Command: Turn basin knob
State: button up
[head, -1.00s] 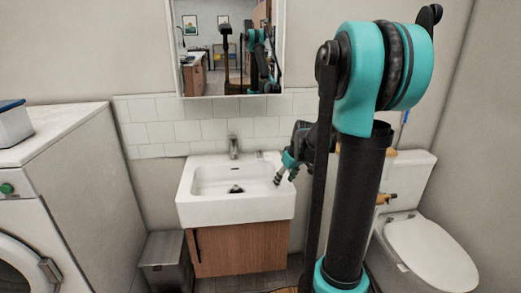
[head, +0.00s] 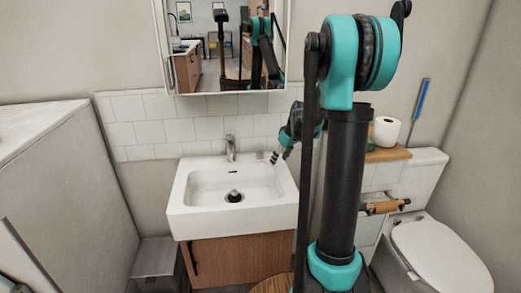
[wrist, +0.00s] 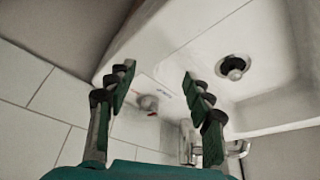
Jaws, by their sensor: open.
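The white basin (head: 182,215) stands against the tiled wall, with a metal tap (head: 231,148) at its back rim. My gripper (head: 276,157) is above the basin's right back corner, right of the tap. In the wrist view my gripper (wrist: 160,88) is open, its two green and black fingers apart. Between the fingers shows a small round pale knob-like thing (wrist: 148,102) with a red mark on the white rim. I cannot tell whether it is touched. The tap's metal body (wrist: 186,140) is partly hidden behind the right finger.
A mirror cabinet (head: 225,45) hangs above the basin. A white toilet (head: 440,255) and a wooden shelf with a paper roll (head: 386,131) are at right. A white appliance (head: 60,190) and grey bin (head: 158,262) are at left.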

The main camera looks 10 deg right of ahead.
aim_at(260, 151)
jog(key=w+a, duration=0.2)
jog(key=w, duration=0.1)
jog(key=w+a, duration=0.2)
jog(key=w, duration=0.1)
jog(key=w+a, duration=0.2)
jog(key=w, duration=0.1)
jog(key=shift+w+a, duration=0.15)
jog(key=shift+w, duration=0.05)
jog(key=shift+w+a+f, duration=0.15)
jog(key=shift+w+f, duration=0.05)
jog(key=shift+f, duration=0.35)
jog(key=shift+c, duration=0.4)
jog(key=c, duration=1.1)
